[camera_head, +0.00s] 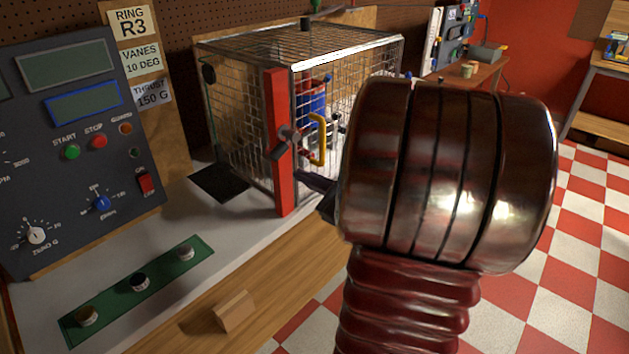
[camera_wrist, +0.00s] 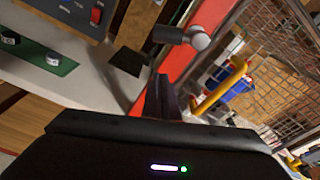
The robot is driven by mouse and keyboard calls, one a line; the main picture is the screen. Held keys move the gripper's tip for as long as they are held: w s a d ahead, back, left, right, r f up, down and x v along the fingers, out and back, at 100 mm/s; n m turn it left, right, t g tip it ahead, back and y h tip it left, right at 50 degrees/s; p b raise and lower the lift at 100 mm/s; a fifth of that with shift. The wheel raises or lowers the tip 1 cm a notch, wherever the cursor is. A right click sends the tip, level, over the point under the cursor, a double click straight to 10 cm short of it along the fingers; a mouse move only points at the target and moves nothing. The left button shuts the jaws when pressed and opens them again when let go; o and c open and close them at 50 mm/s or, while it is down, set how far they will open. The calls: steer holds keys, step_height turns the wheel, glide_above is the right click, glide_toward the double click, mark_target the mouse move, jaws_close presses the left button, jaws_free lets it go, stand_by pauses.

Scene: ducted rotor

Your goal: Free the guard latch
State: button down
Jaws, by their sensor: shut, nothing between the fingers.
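The wire-mesh guard cage (camera_head: 349,52) stands on the bench. A red post (camera_head: 281,185) runs up its near corner, also in the wrist view (camera_wrist: 213,22). The grey guard latch (camera_head: 285,142) is a short bar on a round pivot, mounted on this post. In the wrist view the latch (camera_wrist: 170,34) lies roughly level, above my fingers. A yellow handle (camera_head: 319,140) is on the mesh door, right of the latch. My gripper (camera_head: 311,182) is shut and empty, its fingertips just below the latch near the post. In the wrist view my gripper (camera_wrist: 160,90) appears apart from the latch.
A control panel (camera_head: 80,130) stands at the left. A green strip (camera_head: 160,268) with several small round pieces lies on the bench, and a wooden block (camera_head: 234,311) sits near its front edge. A blue-and-red object (camera_head: 313,98) is inside the cage.

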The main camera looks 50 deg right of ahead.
mark_target(282, 148)
steer(key=shift+w+a+r, duration=0.25)
steer(key=shift+w+r, duration=0.25)
steer(key=shift+w, duration=0.25)
steer(key=shift+w+a+r, duration=0.2)
steer(key=shift+w+r, duration=0.3)
steer(key=shift+w, duration=0.2)
steer(key=shift+w+a+r, duration=0.25)
steer(key=shift+w+r, duration=0.25)
steer(key=shift+w, duration=0.25)
steer(key=shift+s+d, duration=0.1)
